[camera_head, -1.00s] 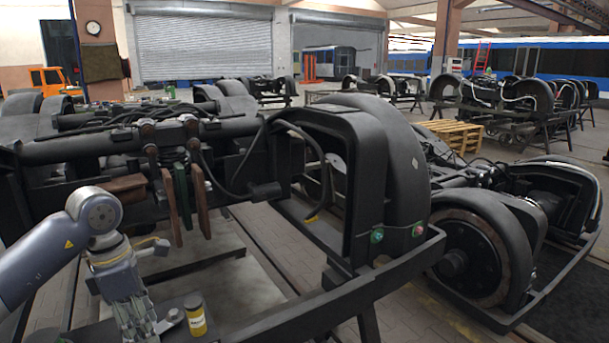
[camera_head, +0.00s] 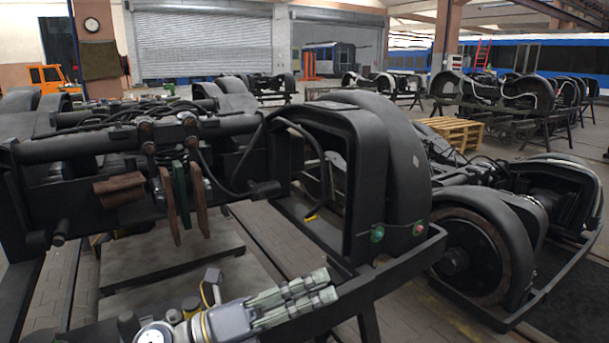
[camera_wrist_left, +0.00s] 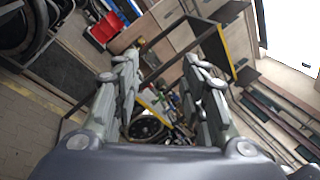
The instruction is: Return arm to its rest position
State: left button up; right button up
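My left gripper (camera_head: 328,286) is low in the middle of the head view, in front of the bogie, with its fingers pointing right. In the left wrist view the two fingers of this gripper (camera_wrist_left: 158,80) stand apart with nothing between them, so it is open and empty. My left wrist and forearm are at the bottom edge of the head view. My right arm and gripper are not in view.
A black bogie frame (camera_head: 398,272) with a wheel arch stands close behind the gripper. Another bogie (camera_head: 500,235) stands at the right. A wooden pallet (camera_head: 452,131) lies farther back.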

pick_arm(q)
jog(key=w+a+f+n+t+y, duration=0.1)
jog(key=w+a+n+t+y, duration=0.2)
jog(key=a+n+t+y, duration=0.55)
jog(key=w+a+f+n+t+y, duration=0.15)
jog(key=n+t, duration=0.45)
jog(key=n, duration=0.7)
jog(key=s+a+f+n+g+y, duration=0.25)
jog(key=a+f+n+y, duration=0.3)
jog(key=f, duration=0.35)
jog(key=s+a+f+n+g+y, duration=0.1)
jog(key=a+f+n+g+y, duration=0.2)
jog(key=a+f+n+y, duration=0.35)
jog(key=s+f+n+g+h, duration=0.1)
jog(key=s+f+n+g, duration=0.2)
jog(key=s+f+g, duration=0.55)
jog(key=s+f+n+g+h, duration=0.1)
jog(key=s+f+n+g, duration=0.15)
jog(key=s+f, duration=1)
jog(key=s+f+g, duration=0.2)
jog(key=s+f, duration=0.1)
jog(key=f, duration=1.8)
jog(key=s+a+f+g, duration=0.1)
jog(key=s+a+f, duration=0.1)
jog(key=s+f, duration=1.6)
jog(key=shift+a+m, duration=0.3)
jog(key=shift+a, duration=0.05)
jog(key=shift+f, duration=0.1)
